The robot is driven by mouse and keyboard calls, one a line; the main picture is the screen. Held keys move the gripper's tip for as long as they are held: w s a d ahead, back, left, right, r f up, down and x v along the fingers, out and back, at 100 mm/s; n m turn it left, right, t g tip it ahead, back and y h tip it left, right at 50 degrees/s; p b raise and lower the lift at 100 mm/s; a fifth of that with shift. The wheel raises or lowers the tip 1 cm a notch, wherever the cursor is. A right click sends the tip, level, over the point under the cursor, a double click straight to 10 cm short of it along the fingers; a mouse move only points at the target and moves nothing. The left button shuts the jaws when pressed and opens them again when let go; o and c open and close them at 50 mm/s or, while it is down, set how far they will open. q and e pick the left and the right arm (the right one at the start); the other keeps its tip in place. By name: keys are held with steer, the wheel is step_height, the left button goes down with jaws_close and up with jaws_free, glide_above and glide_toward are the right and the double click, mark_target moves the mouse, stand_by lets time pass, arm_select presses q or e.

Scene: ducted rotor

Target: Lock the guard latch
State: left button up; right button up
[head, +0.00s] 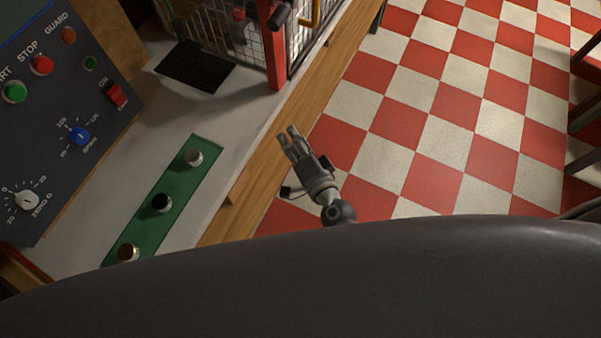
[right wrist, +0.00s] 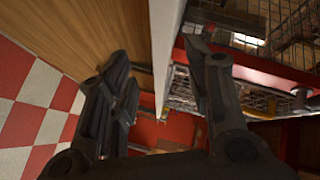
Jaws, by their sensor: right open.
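The mesh guard with its red frame (head: 272,52) stands at the top of the head view, on the bench. A dark lever-like part (head: 280,17) sits by the red post, and a yellow handle (head: 314,13) is to its right. I cannot tell for sure which part is the latch, or its state. My right gripper (head: 287,134) is open and empty beside the bench's wooden edge, well short of the guard. In the right wrist view, the fingers of the right gripper (right wrist: 158,58) are apart, with the red guard frame (right wrist: 270,75) beyond the right finger. My left gripper is out of view.
A control panel (head: 105,62) with buttons and knobs is at the left. A green strip (head: 178,178) with several round pieces and a black mat (head: 196,66) lie on the white bench top. The wooden bench edge (head: 318,84) runs beside the gripper. Checkered floor (head: 440,125) lies open at right.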

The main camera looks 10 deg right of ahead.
steer(key=s+d+f+n+g+b, duration=0.1)
steer(key=s+f+n+g+b, duration=0.1)
steer(key=f, duration=0.9)
steer(key=shift+s+f+n, duration=0.4)
steer(key=shift+s, duration=0.1)
steer(key=shift+c, duration=0.4)
